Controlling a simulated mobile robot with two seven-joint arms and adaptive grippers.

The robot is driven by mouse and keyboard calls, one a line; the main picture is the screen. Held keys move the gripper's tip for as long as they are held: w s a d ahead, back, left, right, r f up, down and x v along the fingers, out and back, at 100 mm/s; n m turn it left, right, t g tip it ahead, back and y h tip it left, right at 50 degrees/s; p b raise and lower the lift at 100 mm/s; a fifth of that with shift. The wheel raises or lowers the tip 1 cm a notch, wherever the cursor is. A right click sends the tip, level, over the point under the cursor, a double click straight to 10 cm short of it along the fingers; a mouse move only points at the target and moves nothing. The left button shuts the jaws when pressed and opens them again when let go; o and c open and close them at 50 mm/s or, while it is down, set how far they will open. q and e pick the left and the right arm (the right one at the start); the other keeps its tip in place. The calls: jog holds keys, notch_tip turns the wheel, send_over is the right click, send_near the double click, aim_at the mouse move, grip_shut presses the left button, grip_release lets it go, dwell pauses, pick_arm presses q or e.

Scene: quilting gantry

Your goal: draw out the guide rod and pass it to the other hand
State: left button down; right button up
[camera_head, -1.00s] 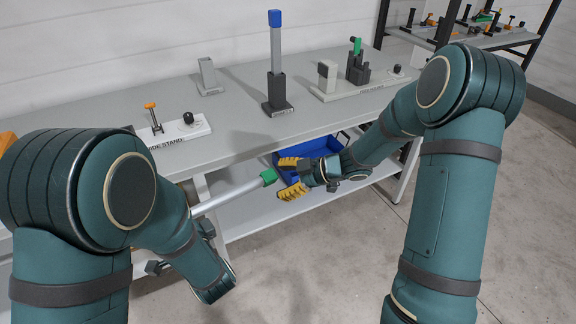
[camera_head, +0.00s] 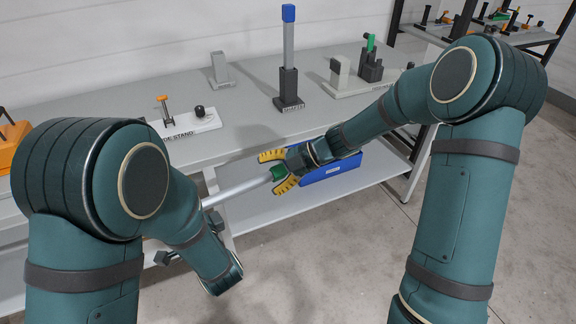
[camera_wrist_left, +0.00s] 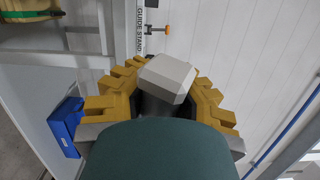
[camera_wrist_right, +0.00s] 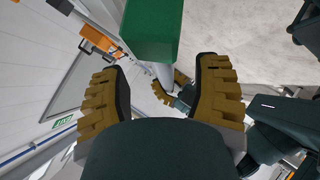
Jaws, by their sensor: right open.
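The guide rod is a light grey bar (camera_head: 238,190) with a green end (camera_head: 279,173). It slants up to the right from behind my left forearm in the head view. My left gripper (camera_wrist_left: 163,80) is shut on the rod, whose pale grey faceted end (camera_wrist_left: 168,77) sticks up between its yellow fingers; these fingers are hidden in the head view. My right gripper (camera_head: 273,171) is open, its yellow fingers on either side of the green end.
The white guide stand (camera_head: 190,124) with an orange-topped pin is on the grey bench. A blue-capped rod (camera_head: 289,45) stands upright in a dark holder (camera_head: 288,90). Grey blocks stand nearby. A blue bin (camera_head: 332,172) sits on the lower shelf, behind my right gripper.

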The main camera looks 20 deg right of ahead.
aim_at(233, 192)
jog(key=shift+x, duration=2.3)
grip_shut()
pick_arm(q)
jog(key=c, duration=1.1)
grip_release()
jog(key=shift+o, duration=0.2)
jog(key=shift+s, duration=0.1)
